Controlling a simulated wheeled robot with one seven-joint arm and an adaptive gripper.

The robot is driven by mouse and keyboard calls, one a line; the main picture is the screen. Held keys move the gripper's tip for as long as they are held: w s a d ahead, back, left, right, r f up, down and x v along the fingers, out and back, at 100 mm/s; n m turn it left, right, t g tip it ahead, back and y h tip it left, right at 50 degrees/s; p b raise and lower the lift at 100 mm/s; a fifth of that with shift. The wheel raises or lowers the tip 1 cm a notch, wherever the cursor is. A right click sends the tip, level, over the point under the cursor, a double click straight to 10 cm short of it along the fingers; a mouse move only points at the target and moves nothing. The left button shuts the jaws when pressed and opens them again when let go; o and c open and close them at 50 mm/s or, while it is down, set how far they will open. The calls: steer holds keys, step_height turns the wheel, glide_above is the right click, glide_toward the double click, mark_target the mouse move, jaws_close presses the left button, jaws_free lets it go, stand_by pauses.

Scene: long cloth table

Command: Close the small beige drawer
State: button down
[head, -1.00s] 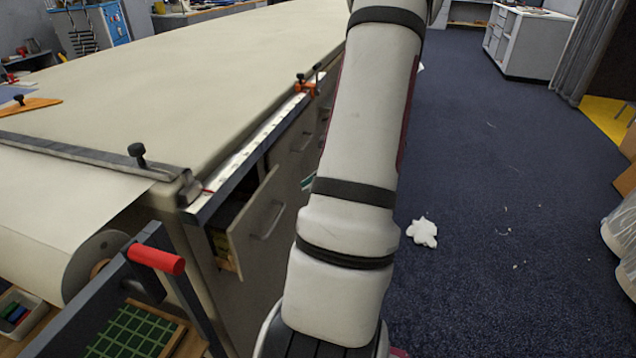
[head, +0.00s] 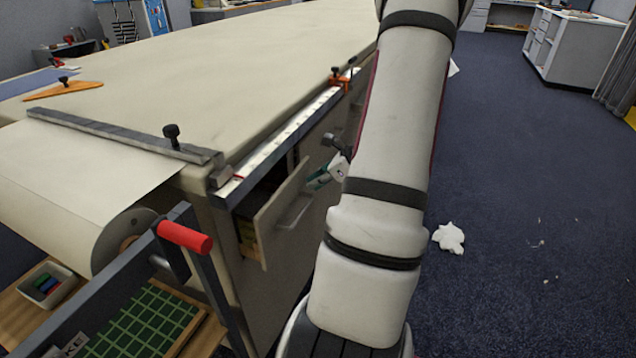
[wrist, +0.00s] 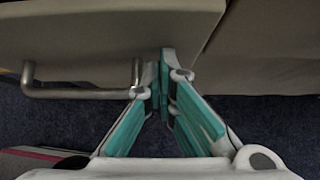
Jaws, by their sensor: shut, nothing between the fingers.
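The small beige drawer (head: 278,228) stands partly open at the table's near right side in the head view, with its contents partly showing. A metal bar handle (head: 298,212) is on its front. In the wrist view the drawer front (wrist: 100,30) fills the upper left, and its handle (wrist: 80,92) lies left of the fingers. My gripper (head: 318,180) shows partly in the head view beside the drawer front, with my arm hiding the rest. In the wrist view my gripper (wrist: 165,62) is shut and empty, its tips at the drawer front, right of the handle; contact is unclear.
The long cloth table (head: 240,60) runs away to the left. A red-handled frame (head: 185,237) stands at front left beside a paper roll (head: 120,240). An orange clamp (head: 340,82) sits on the table edge. The blue carpet (head: 520,200) at right is mostly open, with a white scrap (head: 448,238).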

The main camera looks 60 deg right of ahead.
mark_target(304, 172)
steer(key=w, duration=0.5)
steer(key=shift+w+a, duration=0.25)
steer(key=shift+w, duration=0.05)
